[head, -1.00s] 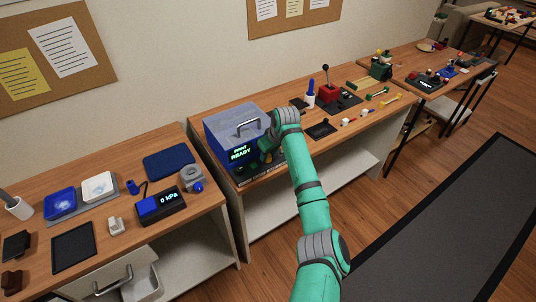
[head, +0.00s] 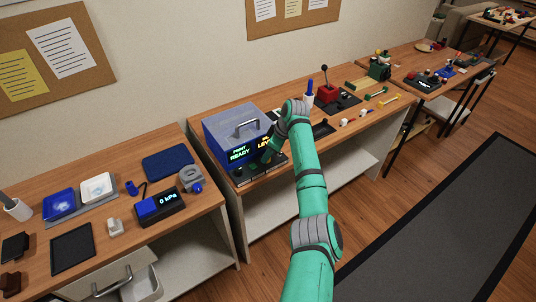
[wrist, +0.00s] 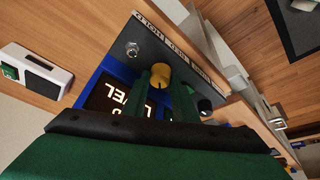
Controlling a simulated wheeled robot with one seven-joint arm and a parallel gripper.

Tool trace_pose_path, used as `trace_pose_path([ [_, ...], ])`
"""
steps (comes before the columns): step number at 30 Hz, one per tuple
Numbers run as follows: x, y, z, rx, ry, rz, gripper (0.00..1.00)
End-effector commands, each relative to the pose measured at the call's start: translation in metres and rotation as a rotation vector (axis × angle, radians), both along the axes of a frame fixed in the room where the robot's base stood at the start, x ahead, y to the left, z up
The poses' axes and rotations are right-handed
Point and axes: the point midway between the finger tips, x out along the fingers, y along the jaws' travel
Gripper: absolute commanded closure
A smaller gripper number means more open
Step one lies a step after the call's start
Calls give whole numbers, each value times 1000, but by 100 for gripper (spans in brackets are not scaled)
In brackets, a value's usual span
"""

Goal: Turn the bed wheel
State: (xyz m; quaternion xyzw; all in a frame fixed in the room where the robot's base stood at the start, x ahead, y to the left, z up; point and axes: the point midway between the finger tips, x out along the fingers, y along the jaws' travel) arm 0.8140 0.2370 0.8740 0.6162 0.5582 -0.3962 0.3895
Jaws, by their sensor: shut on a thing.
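The blue machine (head: 216,130) with a grey top and handle stands on the middle bench. Its green screen (head: 239,154) reads "PRINT READY"; a yellow-lettered screen beside it is partly hidden by my arm. In the wrist view a yellow wheel (wrist: 160,74) sits on the machine's dark front strip (wrist: 176,56), below a screen (wrist: 118,101) with letters of "LEVEL". My gripper (wrist: 163,82) is shut on the yellow wheel, its green fingers on either side. In the head view my gripper (head: 266,159) is at the machine's front, and the wheel is hidden there.
On the same strip sit a silver knob (wrist: 131,49) and a dark knob (wrist: 205,107), close to my fingers. A white box with a green switch (wrist: 36,69) lies nearby. A red lever unit (head: 327,92) stands to the right on the bench.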

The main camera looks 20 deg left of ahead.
Motion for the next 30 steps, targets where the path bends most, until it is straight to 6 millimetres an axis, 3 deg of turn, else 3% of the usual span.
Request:
trace_pose_path([
  [9, 0, 0, 0, -1, 0, 1, 97],
  [10, 0, 0, 0, -1, -1, 1, 70],
  [12, 0, 0, 0, -1, -1, 1, 56],
  [23, 0, -2, 3, 0, -1, 0, 56],
  [30, -1, -14, 35, 1, -4, -1, 56],
])
